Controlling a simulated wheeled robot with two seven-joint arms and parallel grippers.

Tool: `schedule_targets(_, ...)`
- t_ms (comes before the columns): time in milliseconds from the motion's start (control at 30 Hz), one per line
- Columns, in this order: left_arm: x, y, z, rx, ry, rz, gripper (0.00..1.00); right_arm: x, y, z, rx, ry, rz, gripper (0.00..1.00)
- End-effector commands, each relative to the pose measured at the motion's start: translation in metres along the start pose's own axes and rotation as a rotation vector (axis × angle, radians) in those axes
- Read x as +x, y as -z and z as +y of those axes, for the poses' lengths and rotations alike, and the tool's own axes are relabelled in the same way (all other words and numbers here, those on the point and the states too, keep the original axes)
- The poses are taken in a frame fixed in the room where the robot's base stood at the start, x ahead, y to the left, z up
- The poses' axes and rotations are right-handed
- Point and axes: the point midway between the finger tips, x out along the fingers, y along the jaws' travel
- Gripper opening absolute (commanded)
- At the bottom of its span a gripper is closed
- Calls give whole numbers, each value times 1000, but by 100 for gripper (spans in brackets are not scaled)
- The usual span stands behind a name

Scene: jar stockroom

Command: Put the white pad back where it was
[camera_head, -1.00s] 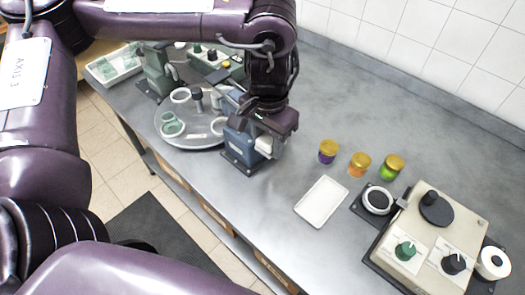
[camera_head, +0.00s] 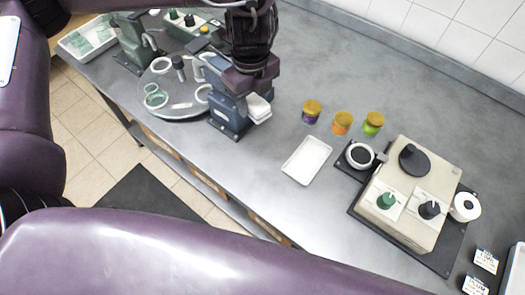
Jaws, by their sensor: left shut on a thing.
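A small white pad (camera_head: 259,108) shows just below my left gripper (camera_head: 253,88), on the right side of a blue stand (camera_head: 228,112). My left gripper comes down from above and is shut on the pad, as far as I can see. Its dark body hides the fingertips and part of the stand's top. I cannot tell whether the pad touches the stand. My right gripper is not in view.
A round grey disc (camera_head: 180,112) with several cups is left of the stand. Three gold-lidded jars, the middle one orange (camera_head: 342,123), stand right. A white tray (camera_head: 306,160) and a beige two-knob machine (camera_head: 410,195) are nearer. Bare counter lies between stand and tray.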

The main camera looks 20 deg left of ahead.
Motion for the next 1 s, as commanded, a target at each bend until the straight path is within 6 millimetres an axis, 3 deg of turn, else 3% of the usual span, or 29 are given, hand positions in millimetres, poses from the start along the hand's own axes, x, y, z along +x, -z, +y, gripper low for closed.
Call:
schedule_targets(300, -1, 8, -15, 743, 0, 5, 20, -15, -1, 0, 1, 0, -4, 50)
schedule_targets(500, 0, 12, -22, 1151, 2, 8, 20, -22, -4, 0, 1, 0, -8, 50)
schedule_targets(767, 8, 15, -25, 1364, 4, 12, 20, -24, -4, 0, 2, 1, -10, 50)
schedule_targets(1000, 60, 17, -23, 1369, 2, 18, 20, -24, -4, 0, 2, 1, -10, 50)
